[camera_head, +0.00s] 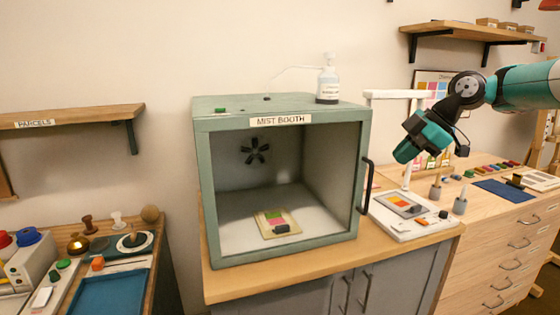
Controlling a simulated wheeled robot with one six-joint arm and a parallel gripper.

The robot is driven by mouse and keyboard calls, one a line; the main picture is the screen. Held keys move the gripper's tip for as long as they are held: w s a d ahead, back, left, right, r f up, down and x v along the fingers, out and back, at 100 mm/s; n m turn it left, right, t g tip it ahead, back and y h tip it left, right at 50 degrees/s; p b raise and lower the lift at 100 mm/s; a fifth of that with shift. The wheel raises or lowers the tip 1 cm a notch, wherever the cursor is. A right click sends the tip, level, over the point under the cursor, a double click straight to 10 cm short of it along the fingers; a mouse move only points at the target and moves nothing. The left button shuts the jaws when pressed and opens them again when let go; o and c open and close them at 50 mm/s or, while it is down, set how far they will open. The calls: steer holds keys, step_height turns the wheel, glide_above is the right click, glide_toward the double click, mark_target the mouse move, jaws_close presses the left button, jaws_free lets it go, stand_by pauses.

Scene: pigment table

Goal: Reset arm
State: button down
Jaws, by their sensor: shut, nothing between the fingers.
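My gripper (406,158) hangs from the teal and black arm at the right of the head camera view. It is shut and empty, in the air to the right of the mist booth (203,190). It appears above the white board with a grey pad, apart from everything around it. The booth's front is open, with a black handle (367,186) at its right edge. Inside, a small tan card (263,231) with coloured patches and a dark block lies on the booth floor.
A white bottle (327,80) and a green button (220,110) are on the booth's top. A white board (390,226) with a stand is beside the booth. Drawers with several pigments stand at right. A blue tray (110,294) and tools lie at left, under a shelf (70,116).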

steer(key=s+a+m+g+h, duration=0.15)
steer(key=s+a+m, duration=0.55)
steer(key=s+a, duration=1.05)
steer(key=s+f+m, duration=0.2)
steer(key=s+f, duration=0.1)
steer(key=s, duration=0.6)
steer(key=s+d+f+m+g, duration=0.1)
steer(key=s+f+m, duration=0.1)
steer(key=s, duration=0.7)
steer(key=shift+s+d+f+m+h, duration=0.15)
steer(key=shift+s+f+m+h, duration=0.1)
steer(key=shift+f+m+h, duration=0.3)
steer(key=shift+f+g, duration=0.1)
steer(key=shift+g, duration=0.15)
